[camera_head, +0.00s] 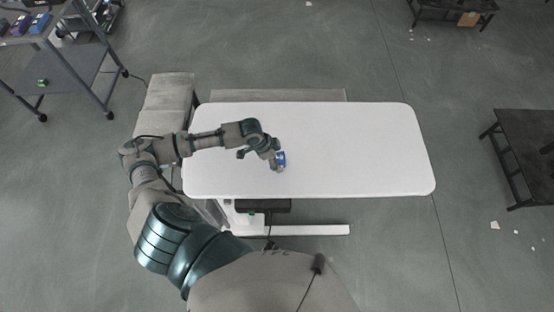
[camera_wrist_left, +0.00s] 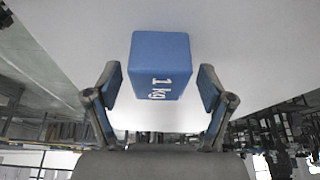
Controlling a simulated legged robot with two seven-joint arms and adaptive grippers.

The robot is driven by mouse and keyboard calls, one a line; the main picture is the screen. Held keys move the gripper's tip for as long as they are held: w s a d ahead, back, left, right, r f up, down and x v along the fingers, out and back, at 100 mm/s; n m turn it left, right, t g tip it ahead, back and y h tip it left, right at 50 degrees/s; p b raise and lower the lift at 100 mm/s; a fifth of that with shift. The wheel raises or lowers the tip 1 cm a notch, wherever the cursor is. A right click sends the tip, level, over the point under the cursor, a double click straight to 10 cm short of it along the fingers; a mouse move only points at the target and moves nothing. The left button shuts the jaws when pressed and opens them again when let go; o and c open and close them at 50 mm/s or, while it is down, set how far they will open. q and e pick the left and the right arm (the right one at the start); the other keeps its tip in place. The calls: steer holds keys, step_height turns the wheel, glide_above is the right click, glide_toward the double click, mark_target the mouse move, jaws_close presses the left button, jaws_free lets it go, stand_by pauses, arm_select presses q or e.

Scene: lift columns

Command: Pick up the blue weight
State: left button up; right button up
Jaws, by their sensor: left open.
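The blue weight (camera_head: 281,158) sits on the white table (camera_head: 350,150), left of the table's middle in the head view. In the left wrist view the blue weight (camera_wrist_left: 160,64) is a blue block marked "1 kg". My left gripper (camera_head: 275,163) is beside the weight, reaching in from the left. In the left wrist view my left gripper (camera_wrist_left: 160,88) is open, with one finger on each side of the weight and visible gaps between. The weight lies ahead of and partly between the fingertips. My right gripper is not in view.
The rest of the white tabletop is clear. A grey bench (camera_head: 168,92) stands at the table's left. A grey cart (camera_head: 75,70) with several items is at the upper left. A dark table (camera_head: 525,140) is at the right, apart from the white table.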

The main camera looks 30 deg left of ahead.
arm_select(q)
jaws_close()
steer(key=shift+r, duration=0.1)
steer(key=shift+w, duration=0.1)
